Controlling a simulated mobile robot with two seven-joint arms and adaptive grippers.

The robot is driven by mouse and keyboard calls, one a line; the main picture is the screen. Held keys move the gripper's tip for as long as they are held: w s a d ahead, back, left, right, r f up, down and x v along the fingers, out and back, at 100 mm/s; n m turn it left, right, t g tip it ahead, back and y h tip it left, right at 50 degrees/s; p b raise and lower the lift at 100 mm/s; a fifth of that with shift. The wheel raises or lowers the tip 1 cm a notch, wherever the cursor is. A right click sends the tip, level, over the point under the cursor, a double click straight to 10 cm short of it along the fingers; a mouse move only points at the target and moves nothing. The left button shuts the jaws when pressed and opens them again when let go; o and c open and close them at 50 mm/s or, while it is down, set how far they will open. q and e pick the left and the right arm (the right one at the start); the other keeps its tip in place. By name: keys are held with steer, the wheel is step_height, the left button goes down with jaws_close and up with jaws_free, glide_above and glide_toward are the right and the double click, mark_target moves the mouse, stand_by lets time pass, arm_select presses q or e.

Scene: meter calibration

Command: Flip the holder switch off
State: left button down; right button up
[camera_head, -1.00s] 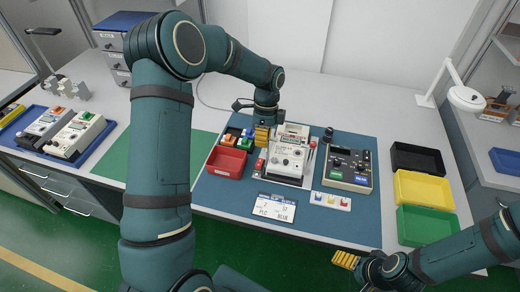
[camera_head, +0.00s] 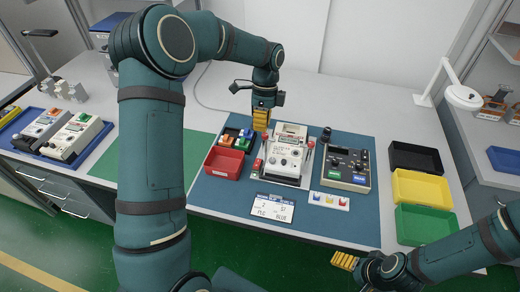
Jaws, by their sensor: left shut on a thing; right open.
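A white meter (camera_head: 287,158) with a dial and knobs sits in a holder on the blue mat. A small red block (camera_head: 258,164), possibly the holder switch, is at its left side. A red-topped upright piece (camera_head: 310,146) stands at its right side. My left gripper (camera_head: 262,122) is above the meter's back left corner, its yellow fingers shut on a small red item (camera_head: 265,135) that shows only slightly below them. My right gripper (camera_head: 343,260) is open and empty, in front of the table's front edge. The switch position is too small to tell.
A red tray (camera_head: 225,162) and a box of coloured parts (camera_head: 236,139) stand left of the meter. A dark control box (camera_head: 346,166) stands right, with black, yellow (camera_head: 422,189) and green bins beyond. A label card (camera_head: 272,208) lies in front. The green mat (camera_head: 150,165) is partly clear.

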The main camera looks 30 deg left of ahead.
mark_target(258, 167)
arm_select(q)
steer(key=shift+s+r, duration=0.1)
stand_by(0.3)
steer(key=b+x, duration=0.3)
steer(key=x, duration=1.1)
